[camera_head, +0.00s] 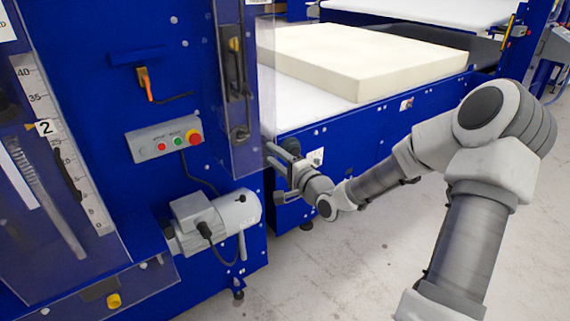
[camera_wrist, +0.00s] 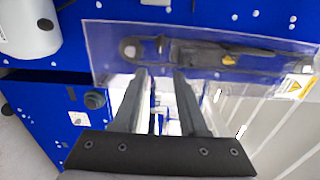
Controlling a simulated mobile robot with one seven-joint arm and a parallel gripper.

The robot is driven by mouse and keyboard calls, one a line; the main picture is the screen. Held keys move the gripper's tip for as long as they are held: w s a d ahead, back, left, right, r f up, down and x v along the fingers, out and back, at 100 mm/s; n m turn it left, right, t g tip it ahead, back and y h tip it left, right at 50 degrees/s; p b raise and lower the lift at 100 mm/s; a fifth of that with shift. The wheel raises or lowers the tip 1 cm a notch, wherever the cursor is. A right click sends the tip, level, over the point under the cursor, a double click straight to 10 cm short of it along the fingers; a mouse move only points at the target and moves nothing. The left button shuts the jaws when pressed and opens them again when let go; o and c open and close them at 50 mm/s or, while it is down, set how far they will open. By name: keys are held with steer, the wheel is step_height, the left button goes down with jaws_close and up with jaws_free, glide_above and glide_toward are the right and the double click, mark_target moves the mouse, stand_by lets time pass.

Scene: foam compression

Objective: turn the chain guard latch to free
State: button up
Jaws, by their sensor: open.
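A clear chain guard (camera_head: 262,100) stands upright on the blue machine; it also crosses the top of the wrist view (camera_wrist: 105,60). Behind or on it is a long dark mechanism with a round lower end (camera_head: 240,132) and a yellow-marked dark part (camera_head: 234,44), which may be the latch. The yellow part also shows in the wrist view (camera_wrist: 229,60). I cannot tell whether it is locked or free. My gripper (camera_head: 272,155) is open and empty near the guard's lower right corner. In the wrist view its fingertips (camera_wrist: 160,74) lie just below the guard's mechanism.
A grey motor (camera_head: 215,220) sticks out below the guard. A button box (camera_head: 165,140) and an orange-handled switch (camera_head: 146,84) are to the left. A cream foam block (camera_head: 360,58) lies on the conveyor behind. The floor at right is clear apart from my arm.

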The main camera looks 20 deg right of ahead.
steer(key=v, duration=0.5)
steer(key=shift+w, duration=0.1)
